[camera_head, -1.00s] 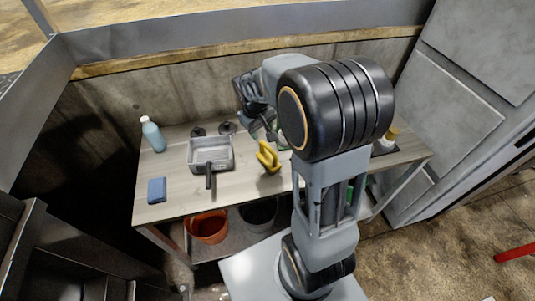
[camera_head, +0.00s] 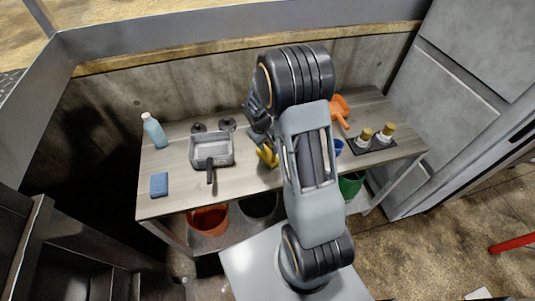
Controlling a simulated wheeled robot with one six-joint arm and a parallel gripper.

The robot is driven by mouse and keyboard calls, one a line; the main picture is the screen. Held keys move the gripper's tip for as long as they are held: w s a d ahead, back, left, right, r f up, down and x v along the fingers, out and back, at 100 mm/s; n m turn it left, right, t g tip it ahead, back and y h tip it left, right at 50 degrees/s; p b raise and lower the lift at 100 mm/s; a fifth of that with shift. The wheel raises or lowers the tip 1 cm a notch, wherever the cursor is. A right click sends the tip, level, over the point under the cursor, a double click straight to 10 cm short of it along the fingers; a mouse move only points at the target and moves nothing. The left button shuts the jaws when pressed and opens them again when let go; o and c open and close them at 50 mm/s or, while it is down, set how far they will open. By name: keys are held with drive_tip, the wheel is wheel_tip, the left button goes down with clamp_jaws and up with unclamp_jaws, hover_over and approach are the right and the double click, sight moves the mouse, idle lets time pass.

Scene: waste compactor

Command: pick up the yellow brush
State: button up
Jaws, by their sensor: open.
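The yellow brush (camera_head: 268,156) lies on the table (camera_head: 240,180), near its middle and right of a grey dustpan. My arm covers part of it from above and from the right. My gripper (camera_head: 262,138) is low over the table at the brush, pointing down, with its fingers mostly hidden behind my arm. It is open. I cannot tell whether the fingers touch the brush or are on both sides of it.
The grey dustpan (camera_head: 211,149), a blue sponge (camera_head: 159,185) and a blue bottle (camera_head: 154,131) are to the left. Buckets (camera_head: 208,219) stand below the table. A concrete wall is behind.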

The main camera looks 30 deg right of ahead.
sight(268, 153)
drive_tip(key=shift+d+f, duration=0.15)
drive_tip(key=shift+f, duration=0.7)
drive_tip(key=shift+d+f, duration=0.15)
drive_tip(key=shift+f, duration=0.7)
clamp_jaws()
